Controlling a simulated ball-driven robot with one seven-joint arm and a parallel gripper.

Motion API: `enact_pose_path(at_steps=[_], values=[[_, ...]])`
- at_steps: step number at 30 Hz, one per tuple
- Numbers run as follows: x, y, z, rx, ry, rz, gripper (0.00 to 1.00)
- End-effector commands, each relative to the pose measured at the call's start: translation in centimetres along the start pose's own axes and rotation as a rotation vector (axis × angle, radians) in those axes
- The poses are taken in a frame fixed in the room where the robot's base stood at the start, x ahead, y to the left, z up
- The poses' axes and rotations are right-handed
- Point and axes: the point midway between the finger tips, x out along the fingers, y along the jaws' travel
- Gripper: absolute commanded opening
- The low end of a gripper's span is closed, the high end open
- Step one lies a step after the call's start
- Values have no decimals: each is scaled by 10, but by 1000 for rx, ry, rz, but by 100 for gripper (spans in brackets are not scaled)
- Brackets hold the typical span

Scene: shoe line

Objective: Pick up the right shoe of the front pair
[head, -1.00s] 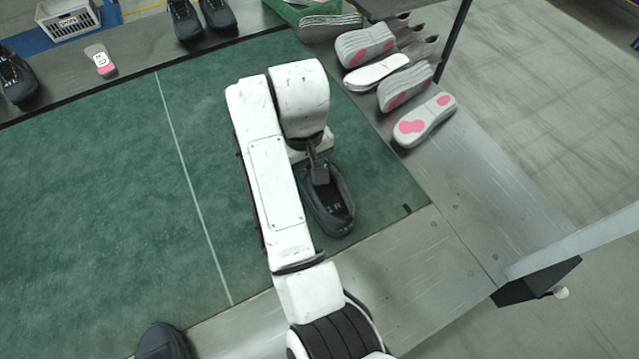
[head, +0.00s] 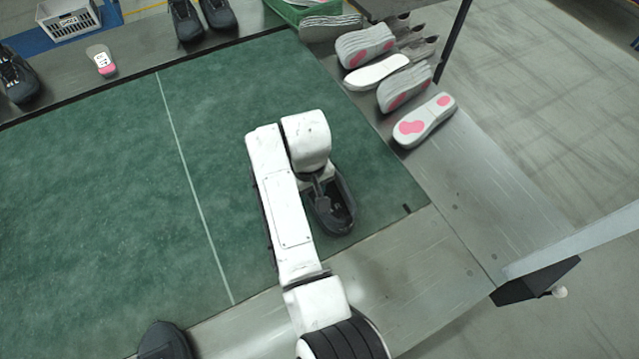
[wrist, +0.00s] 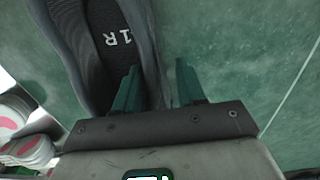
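The dark grey shoe (head: 341,222) lies on the green mat near its front right corner in the head view, partly hidden by my arm. In the wrist view the shoe (wrist: 98,60) shows its insole with a white "1R" marking. My gripper (wrist: 158,78) is open and empty. One finger is over the shoe's opening and the other is on the mat side, with the shoe's side wall between them. In the head view my gripper (head: 321,196) is down at the shoe. I cannot tell whether the fingers touch it.
Another dark shoe (head: 164,341) is at the bottom edge. White and pink soles (head: 424,121) lie on the grey right-hand border. More dark shoes (head: 186,20), a single insole (head: 101,61) and a grey crate (head: 68,18) are at the back. The mat (head: 100,200) is clear on the left.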

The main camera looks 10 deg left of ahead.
Motion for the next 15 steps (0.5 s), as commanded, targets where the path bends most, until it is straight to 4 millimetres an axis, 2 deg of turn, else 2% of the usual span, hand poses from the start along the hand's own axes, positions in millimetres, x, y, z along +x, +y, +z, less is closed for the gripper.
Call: enact_pose_path(at_steps=[2,12,15], values=[[0,0,0,0,0,0,39],[0,0,0,0,0,0,6],[0,0,0,0,0,0,0]])
